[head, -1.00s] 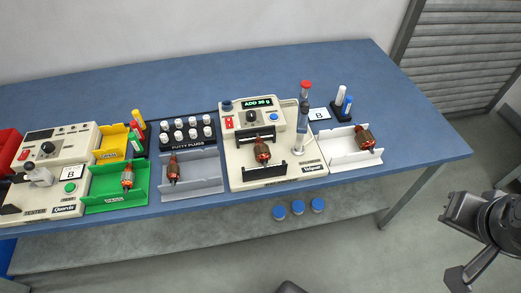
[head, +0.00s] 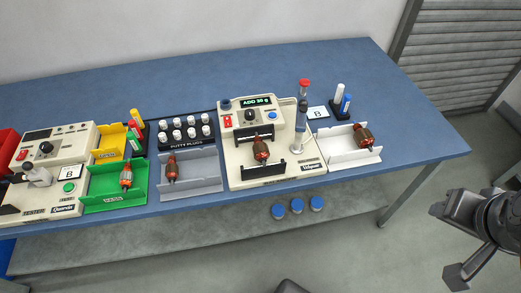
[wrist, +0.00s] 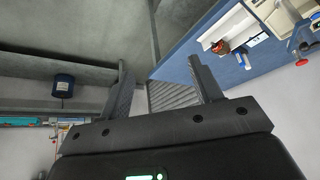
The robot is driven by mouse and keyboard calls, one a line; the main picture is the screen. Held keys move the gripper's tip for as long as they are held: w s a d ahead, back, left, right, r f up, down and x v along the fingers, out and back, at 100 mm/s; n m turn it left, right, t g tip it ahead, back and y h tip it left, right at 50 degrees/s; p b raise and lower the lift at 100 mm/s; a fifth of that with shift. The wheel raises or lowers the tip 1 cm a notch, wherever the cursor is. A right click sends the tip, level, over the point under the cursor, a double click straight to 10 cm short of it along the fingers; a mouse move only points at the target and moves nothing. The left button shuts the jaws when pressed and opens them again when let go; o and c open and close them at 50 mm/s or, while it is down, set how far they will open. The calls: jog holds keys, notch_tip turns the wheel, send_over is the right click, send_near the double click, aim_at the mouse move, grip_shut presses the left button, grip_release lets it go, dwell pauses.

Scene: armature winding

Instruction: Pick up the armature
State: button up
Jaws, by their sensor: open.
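Several copper-wound armatures show in the head view. One lies in the white tray at the right (head: 363,136), one sits across the stand of the cream machine reading "ADD 30 g" (head: 261,151), one lies in the grey tray (head: 171,170), and one in the green tray (head: 126,177). My gripper (head: 446,243) is open and empty, off the right front of the bench and well apart from every armature. In the wrist view its two fingers (wrist: 160,75) are spread with nothing between them. The white-tray armature (wrist: 222,46) shows there at upper right.
The blue bench (head: 420,145) has free room at its right end and back. A syringe-like tool (head: 302,115) stands beside the cream machine. A marker stand (head: 341,112) is behind the white tray (head: 340,157). A putty plug rack (head: 186,133) is behind the grey tray.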

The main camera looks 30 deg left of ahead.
jog(key=shift+o, duration=1.1)
jog(key=w+a+n+y, duration=0.1)
jog(key=w+a+n, duration=0.2)
jog(key=w+a, duration=0.6)
jog(key=n+g+y, duration=0.2)
jog(key=n, duration=0.4)
send_near(261, 147)
jog(key=shift+x, duration=5.5)
